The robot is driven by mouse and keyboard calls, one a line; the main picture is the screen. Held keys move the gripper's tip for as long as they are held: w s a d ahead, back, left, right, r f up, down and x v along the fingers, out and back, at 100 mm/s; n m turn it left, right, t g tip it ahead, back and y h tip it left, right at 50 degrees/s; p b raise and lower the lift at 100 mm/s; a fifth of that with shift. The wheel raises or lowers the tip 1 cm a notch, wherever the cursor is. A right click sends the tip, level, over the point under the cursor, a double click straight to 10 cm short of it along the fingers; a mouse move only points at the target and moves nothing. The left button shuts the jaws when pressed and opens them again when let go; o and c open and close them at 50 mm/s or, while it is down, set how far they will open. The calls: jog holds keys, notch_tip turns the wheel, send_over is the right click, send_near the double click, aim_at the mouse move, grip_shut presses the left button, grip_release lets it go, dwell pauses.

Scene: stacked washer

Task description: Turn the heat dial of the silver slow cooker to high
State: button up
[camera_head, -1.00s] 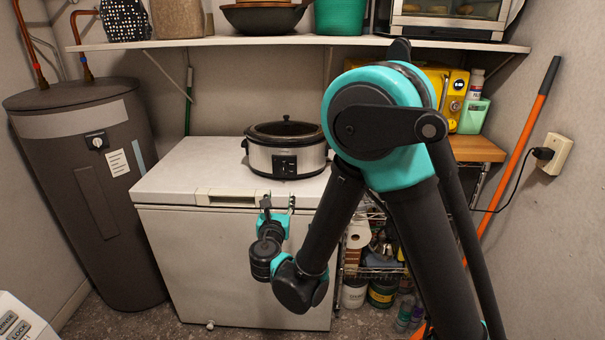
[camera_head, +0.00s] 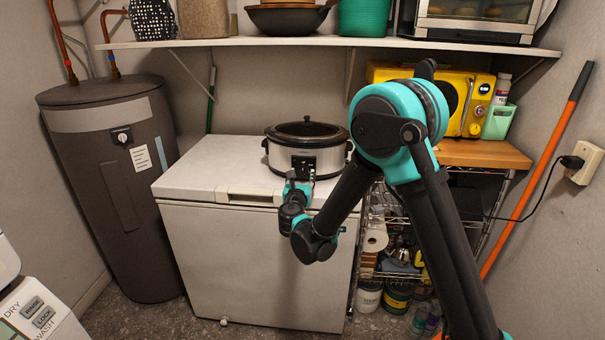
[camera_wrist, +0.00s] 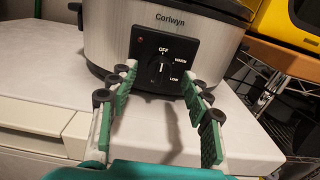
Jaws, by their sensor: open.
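The silver slow cooker (camera_head: 281,156) stands on the white chest freezer, with a black lid and a black front panel. In the wrist view the slow cooker (camera_wrist: 100,45) carries the name "Corlwyn". Its heat dial (camera_wrist: 160,68) is a black knob with its white pointer line upright, toward OFF; WARM and LOW are marked to the right. A HIGH mark cannot be made out. My gripper (camera_head: 300,178) is in front of the panel. In the wrist view my gripper (camera_wrist: 157,82) is open, its green-padded fingers on either side below the dial, with nothing between them. I cannot tell whether the fingertips touch the panel.
The chest freezer (camera_head: 200,180) has bare top to the left of the cooker. A shelf (camera_head: 330,42) with several items runs above. A yellow microwave (camera_head: 455,95) stands on a wooden-topped rack to the right. A water heater (camera_head: 110,190) stands at left.

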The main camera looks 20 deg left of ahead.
aim_at(303, 170)
jog(key=shift+x, duration=1.15)
grip_shut()
